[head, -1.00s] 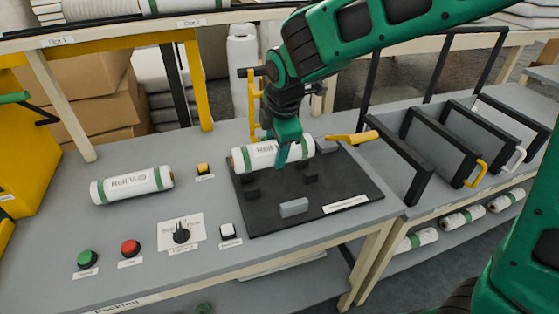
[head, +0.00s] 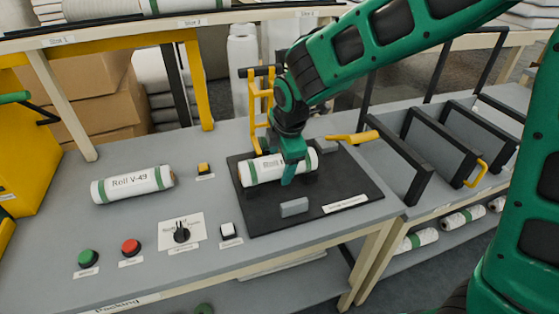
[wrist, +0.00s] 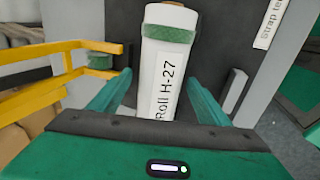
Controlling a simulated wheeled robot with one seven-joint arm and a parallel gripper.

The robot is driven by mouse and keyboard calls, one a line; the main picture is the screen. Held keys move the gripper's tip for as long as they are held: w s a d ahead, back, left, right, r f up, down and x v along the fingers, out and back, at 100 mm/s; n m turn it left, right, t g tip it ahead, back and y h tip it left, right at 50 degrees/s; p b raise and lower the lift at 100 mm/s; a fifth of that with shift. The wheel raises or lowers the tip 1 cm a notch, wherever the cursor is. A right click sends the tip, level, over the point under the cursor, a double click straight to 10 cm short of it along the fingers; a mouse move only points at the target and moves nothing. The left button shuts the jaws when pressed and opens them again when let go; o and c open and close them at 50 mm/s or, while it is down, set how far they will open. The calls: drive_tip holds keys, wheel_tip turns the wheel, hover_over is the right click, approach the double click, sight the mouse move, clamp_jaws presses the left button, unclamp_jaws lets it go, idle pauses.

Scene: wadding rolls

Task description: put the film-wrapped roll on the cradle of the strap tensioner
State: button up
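A white roll with green end bands, labelled Roll H-27 (wrist: 165,85), lies on the dark base plate (head: 335,185) labelled as the strap tensioner. In the head view this roll (head: 262,170) lies low over the small dark cradle blocks, which it mostly hides. My gripper (head: 288,172) points down over the roll's middle. In the wrist view my gripper (wrist: 160,80) has one finger on each side of the roll, with narrow gaps visible, so it looks open. A second white roll, Roll V-49 (head: 132,184), lies on the table at left. Film on either roll is hard to make out.
A yellow frame (head: 258,100) stands behind the plate and a yellow lever (head: 352,137) is at its right. A grey block (head: 294,207) sits near its front. Buttons, including a red one (head: 131,247), and a dial (head: 181,233) are in front. Black racks (head: 425,140) stand right.

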drive_tip(key=shift+r, duration=0.1)
drive_tip(key=v, duration=1.2)
drive_tip(key=shift+s, duration=0.1)
